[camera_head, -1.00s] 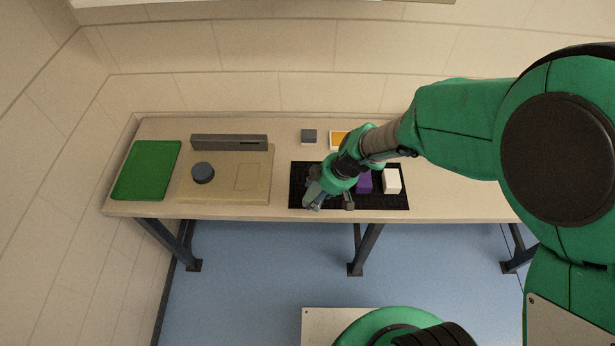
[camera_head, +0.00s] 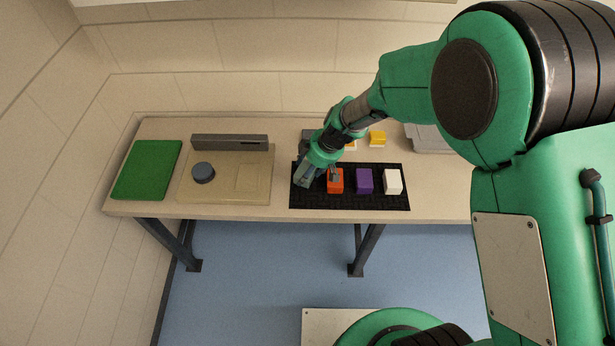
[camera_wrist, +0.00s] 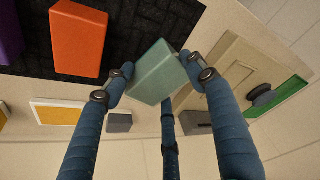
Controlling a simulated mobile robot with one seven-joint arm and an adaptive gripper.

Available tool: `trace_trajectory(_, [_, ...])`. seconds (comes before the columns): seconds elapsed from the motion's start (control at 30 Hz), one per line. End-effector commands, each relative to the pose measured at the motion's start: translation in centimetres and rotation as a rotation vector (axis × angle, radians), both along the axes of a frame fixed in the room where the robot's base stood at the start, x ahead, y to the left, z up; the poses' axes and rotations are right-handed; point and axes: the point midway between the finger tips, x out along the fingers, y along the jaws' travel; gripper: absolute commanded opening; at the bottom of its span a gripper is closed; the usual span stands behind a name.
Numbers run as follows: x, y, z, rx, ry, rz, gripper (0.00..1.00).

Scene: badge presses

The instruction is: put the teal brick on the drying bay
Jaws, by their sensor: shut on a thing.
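The teal brick (camera_wrist: 152,72) is between the fingers of my gripper (camera_wrist: 156,76) in the wrist view, tilted in that picture and apparently clear of the black mat. In the head view my gripper (camera_head: 317,178) is over the left end of the black mat (camera_head: 350,201); the brick is largely hidden there. The green tray (camera_head: 147,170) lies at the far left of the table, bare, and partly shows in the wrist view (camera_wrist: 296,92). No label marks the drying bay, so I cannot tell for certain whether this tray is it.
Orange (camera_head: 335,182), purple (camera_head: 364,181) and white (camera_head: 392,182) bricks stand on the mat. A beige board (camera_head: 225,192) with a round dark knob (camera_head: 203,172) and grey bar (camera_head: 229,142) lies between mat and tray. A yellow block (camera_head: 377,138) is behind.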

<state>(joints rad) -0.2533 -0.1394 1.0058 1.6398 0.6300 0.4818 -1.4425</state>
Motion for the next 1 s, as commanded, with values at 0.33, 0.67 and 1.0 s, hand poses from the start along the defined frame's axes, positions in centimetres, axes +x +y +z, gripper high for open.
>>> trace_trajectory(0.33, [0.0, 0.0, -0.7, 0.0, 0.0, 0.0, 0.23])
trace_trajectory(0.67, [0.0, 0.0, -3.5, -0.001, 0.0, -0.001, 0.23])
trace_trajectory(1.0, [0.0, 0.0, -3.6, -0.001, 0.0, 0.0, 0.23])
